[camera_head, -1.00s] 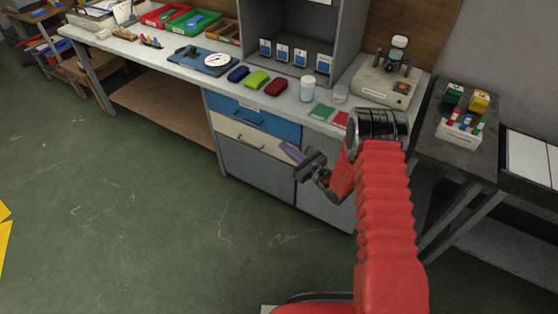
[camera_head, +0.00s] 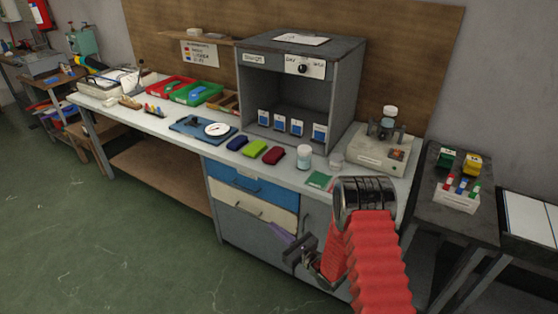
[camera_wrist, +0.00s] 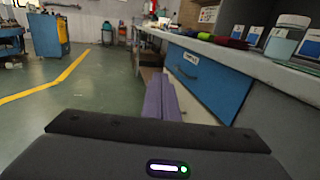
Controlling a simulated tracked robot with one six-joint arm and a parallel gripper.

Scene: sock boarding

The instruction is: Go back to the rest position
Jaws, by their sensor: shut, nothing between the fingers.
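My gripper (camera_head: 275,229) is low in front of the grey bench cabinet, close to its drawer fronts in the picture. Its two purple fingers lie together in the wrist view (camera_wrist: 159,90), with nothing between them. My red arm reaches up from the bottom right of the head view and bends down to the gripper. The task names no object.
The workbench (camera_head: 185,150) carries a blue, a green and a dark red bundle (camera_head: 273,155), a white-lidded jar (camera_head: 304,157) and a grey open-fronted cabinet (camera_head: 344,90). A dark side table (camera_head: 470,220) stands at right. Green floor is clear at left.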

